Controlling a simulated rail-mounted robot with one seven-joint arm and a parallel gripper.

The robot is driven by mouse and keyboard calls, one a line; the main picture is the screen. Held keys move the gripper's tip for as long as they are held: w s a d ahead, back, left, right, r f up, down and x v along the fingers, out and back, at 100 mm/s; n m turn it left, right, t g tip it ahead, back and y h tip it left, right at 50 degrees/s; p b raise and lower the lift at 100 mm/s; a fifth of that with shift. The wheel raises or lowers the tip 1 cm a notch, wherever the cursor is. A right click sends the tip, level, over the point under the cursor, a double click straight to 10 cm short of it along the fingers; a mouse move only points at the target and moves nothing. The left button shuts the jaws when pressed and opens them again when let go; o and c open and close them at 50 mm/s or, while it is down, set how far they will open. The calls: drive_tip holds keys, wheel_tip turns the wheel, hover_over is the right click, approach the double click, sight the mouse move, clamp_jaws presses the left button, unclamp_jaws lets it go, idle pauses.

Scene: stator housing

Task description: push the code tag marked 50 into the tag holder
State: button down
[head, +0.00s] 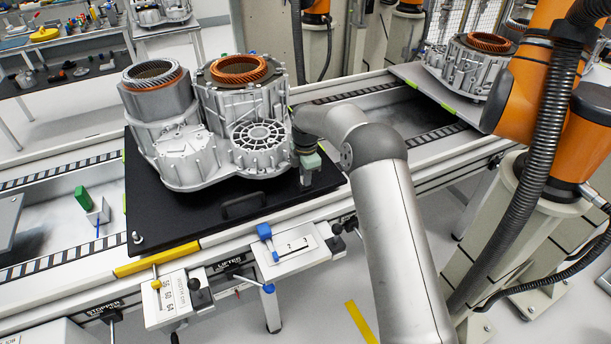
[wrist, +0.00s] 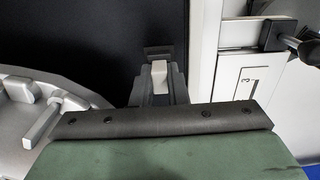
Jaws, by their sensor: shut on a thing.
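My gripper (head: 306,179) points down at the right edge of the black pallet, beside the stator housing (head: 225,120). In the wrist view its two grey fingers (wrist: 160,88) are shut on a small white block (wrist: 159,73), which I take for the code tag. No number can be read on it. Just beyond the fingertips, a small dark grey piece (wrist: 158,50) lies against the black pallet and looks like the tag holder. I cannot tell whether the tag touches it or is inside it. In the head view the tag and holder are too small or hidden to make out.
The black pallet (head: 150,222) sits on the conveyor, with a dark handle (head: 245,205) at its front. Panels with blue and yellow knobs (head: 298,245) hang along the front rail. A silver pin (wrist: 42,122) and housing metal are close at left in the wrist view.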

drive_tip(key=shift+f, duration=0.1)
drive_tip(key=c, duration=1.1)
unclamp_jaws()
drive_tip(key=shift+r, duration=0.2)
drive_tip(key=shift+r+p, duration=1.15)
drive_tip(key=shift+r, duration=1)
wheel_tip(320, 180, up, 17)
drive_tip(key=shift+r+b, duration=0.15)
drive_tip(key=shift+b, duration=0.7)
